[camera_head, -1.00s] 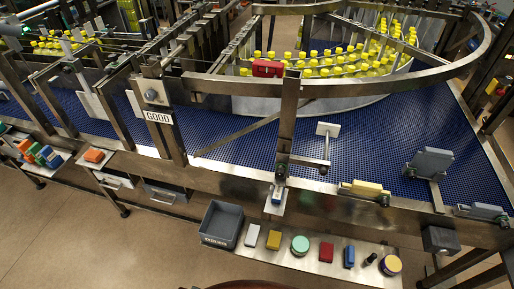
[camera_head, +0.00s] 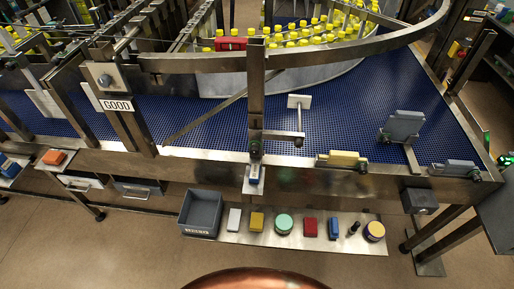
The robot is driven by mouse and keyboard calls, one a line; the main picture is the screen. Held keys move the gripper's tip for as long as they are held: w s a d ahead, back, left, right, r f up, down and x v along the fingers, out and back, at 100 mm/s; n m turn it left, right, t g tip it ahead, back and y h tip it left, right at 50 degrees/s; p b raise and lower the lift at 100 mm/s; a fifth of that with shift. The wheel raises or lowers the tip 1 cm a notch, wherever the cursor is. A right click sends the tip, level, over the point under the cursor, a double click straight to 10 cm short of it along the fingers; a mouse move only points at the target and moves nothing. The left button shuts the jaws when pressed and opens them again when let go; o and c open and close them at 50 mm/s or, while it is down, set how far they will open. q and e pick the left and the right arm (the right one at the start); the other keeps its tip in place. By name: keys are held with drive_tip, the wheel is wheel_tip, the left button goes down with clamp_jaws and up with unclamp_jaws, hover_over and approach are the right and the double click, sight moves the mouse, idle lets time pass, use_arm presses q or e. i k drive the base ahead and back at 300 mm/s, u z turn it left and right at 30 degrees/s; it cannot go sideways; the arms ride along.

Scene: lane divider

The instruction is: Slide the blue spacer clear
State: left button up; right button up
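A small blue piece with a light label (camera_head: 254,176) sits on a narrow metal bracket at the conveyor's front edge, below an upright steel post. I cannot tell which of the two is the spacer. Neither of my grippers is in view.
The blue-belted conveyor (camera_head: 210,122) carries lane rails and a curved guide; yellow-capped bottles (camera_head: 310,35) stand behind. The shelf also holds a grey bin (camera_head: 201,213), white and yellow blocks, and round tubs. Floor shows in front.

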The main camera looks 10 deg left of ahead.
sight(255, 170)
drive_tip(key=z, duration=0.45)
drive_tip(key=k, duration=1.2)
drive_tip(key=z, duration=1.15)
drive_tip(key=i, duration=0.7)
drive_tip(key=u, duration=0.6)
drive_tip(key=i, duration=0.5)
drive_tip(key=u, duration=0.55)
